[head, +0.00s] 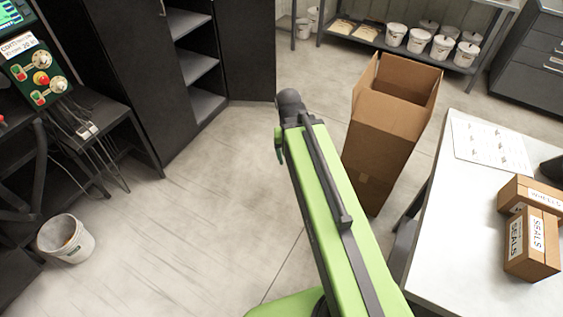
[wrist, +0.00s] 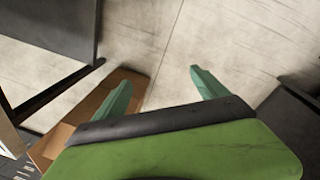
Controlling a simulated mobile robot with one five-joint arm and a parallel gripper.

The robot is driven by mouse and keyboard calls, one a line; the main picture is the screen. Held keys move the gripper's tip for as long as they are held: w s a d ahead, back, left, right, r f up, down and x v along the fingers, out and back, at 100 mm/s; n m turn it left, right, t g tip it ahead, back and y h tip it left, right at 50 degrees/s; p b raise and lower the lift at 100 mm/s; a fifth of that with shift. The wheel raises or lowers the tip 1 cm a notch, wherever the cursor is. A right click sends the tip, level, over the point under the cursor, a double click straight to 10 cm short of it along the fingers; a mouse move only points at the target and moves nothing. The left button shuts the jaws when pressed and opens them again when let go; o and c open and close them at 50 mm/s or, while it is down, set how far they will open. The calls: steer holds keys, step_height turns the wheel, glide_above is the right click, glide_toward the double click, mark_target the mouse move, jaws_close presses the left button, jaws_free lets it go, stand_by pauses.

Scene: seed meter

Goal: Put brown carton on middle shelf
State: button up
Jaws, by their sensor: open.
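A tall brown carton (head: 377,135) stands on the floor with its top open, right of my arm in the head view. Two smaller brown cartons, one labelled SEALS (head: 532,243) and one partly hidden behind it (head: 520,193), lie on the table at right. A dark cabinet with its door open shows grey shelves, with a middle shelf (head: 197,66) that looks empty. My gripper (wrist: 160,78) is open, with nothing between its teal fingers. In the wrist view a brown cardboard surface (wrist: 68,128) lies beyond the left finger, partly hidden by my gripper body.
The white-topped table (head: 440,215) stands at right with a paper sheet (head: 490,143). A white bucket (head: 66,238) stands at lower left by a dark bench. A rack (head: 400,52) with several white tubs is at the back. Floor between cabinet and arm is clear.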

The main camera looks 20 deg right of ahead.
steer(key=shift+o, duration=0.3)
steer(key=a+n+y, duration=0.1)
steer(key=a+n, duration=0.2)
steer(key=a, duration=0.5)
steer(key=shift+s, duration=0.15)
steer(key=shift+f, duration=0.1)
